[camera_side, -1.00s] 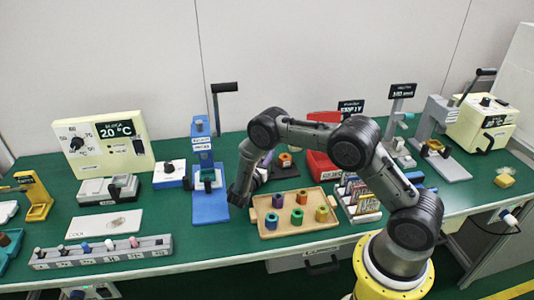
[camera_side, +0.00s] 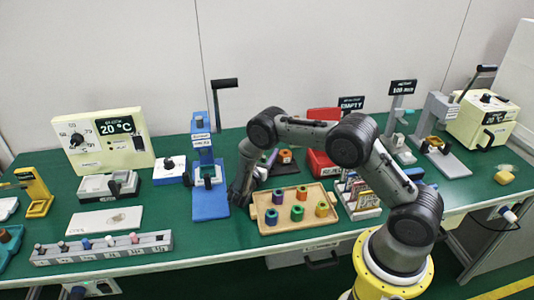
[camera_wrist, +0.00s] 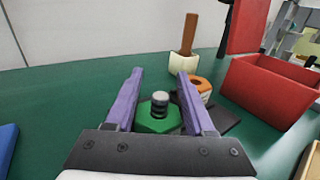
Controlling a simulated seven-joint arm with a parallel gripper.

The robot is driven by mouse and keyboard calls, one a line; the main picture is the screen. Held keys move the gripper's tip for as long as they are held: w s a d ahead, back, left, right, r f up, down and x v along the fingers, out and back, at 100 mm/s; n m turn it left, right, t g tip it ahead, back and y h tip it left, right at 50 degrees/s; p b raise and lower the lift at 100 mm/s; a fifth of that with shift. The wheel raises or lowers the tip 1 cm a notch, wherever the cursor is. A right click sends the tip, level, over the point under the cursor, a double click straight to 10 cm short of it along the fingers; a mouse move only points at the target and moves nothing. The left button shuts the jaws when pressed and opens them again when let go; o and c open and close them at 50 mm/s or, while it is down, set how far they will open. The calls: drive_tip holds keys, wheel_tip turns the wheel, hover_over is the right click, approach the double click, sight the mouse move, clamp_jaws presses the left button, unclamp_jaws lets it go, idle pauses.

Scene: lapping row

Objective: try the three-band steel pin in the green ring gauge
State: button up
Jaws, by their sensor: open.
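The green ring gauge (camera_wrist: 158,119) is a green six-sided block on the green bench, low in the middle of the wrist view. The steel pin (camera_wrist: 160,103), dark with lighter grey bands, stands upright in its bore with the upper part above the ring. My gripper (camera_wrist: 160,76) has its purple fingers spread, one on each side of the pin and apart from it. In the side view my gripper (camera_side: 268,160) is low over the bench behind the wooden tray, and I cannot make out the pin or this ring there.
An orange-topped piece (camera_wrist: 201,86) on a black pad and a red bin (camera_wrist: 268,92) are close by on the right. A wooden tray (camera_side: 262,230) holds several coloured rings. A grey rack (camera_side: 100,250) of pins is at front left. A blue stand (camera_side: 210,204) is left of my gripper.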

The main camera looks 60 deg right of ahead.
drive_tip(key=shift+a, duration=0.4)
drive_tip(key=shift+r+v, duration=0.25)
drive_tip(key=shift+v, duration=0.95)
wheel_tip(320, 180, up, 7)
drive_tip(key=shift+d+f, duration=0.1)
drive_tip(key=shift+f, duration=0.1)
